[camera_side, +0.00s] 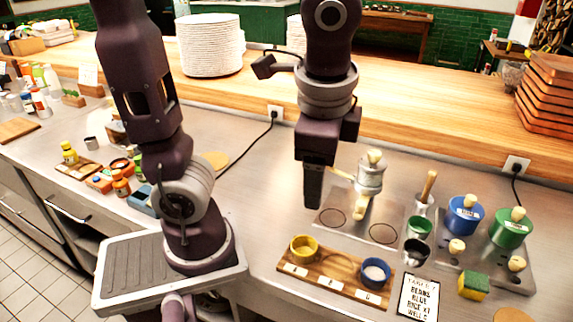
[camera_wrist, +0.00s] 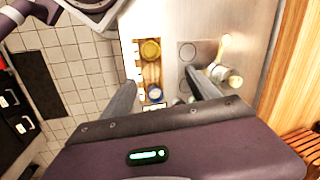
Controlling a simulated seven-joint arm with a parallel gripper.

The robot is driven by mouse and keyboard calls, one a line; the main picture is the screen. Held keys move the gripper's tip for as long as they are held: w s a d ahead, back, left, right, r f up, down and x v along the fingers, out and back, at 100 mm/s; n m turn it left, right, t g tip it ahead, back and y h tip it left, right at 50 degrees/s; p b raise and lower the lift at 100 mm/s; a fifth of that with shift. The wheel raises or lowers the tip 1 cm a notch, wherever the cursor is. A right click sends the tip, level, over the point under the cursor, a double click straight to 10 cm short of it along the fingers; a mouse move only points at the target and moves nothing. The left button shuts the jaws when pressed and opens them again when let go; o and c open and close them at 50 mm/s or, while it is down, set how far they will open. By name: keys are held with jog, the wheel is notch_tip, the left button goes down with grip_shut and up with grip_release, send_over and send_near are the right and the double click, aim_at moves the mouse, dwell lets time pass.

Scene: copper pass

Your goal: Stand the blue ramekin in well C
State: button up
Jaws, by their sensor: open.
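The blue ramekin (camera_side: 375,272), with pale contents, stands upright at the right end of a wooden board (camera_side: 318,280). It appears seated in the right-hand well, behind a label that looks like C. The yellow ramekin (camera_side: 303,248) stands at the left end, and the middle well (camera_side: 340,266) is empty. My gripper (camera_side: 312,200) is open and empty, raised above the counter behind the board. In the wrist view, my gripper (camera_wrist: 160,78) has its fingers wide apart, with the blue ramekin (camera_wrist: 155,93) seen below between them, not touched.
A hob plate with a pot (camera_side: 370,175) lies behind the board. A green cup (camera_side: 418,228) and dark cup (camera_side: 416,251) stand to the right.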

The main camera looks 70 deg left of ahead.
jog(key=s+n+t, duration=0.1)
jog(key=n, duration=0.1)
jog(key=s+a+n+t+h, duration=0.1)
jog(key=s+n+t, duration=0.1)
jog(key=s+r+n+t+h, duration=0.1)
jog(key=n, duration=0.2)
jog(key=shift+s+a, duration=0.35)
jog(key=shift+s, duration=0.05)
jog(key=shift+r, duration=0.1)
dwell(0.6)
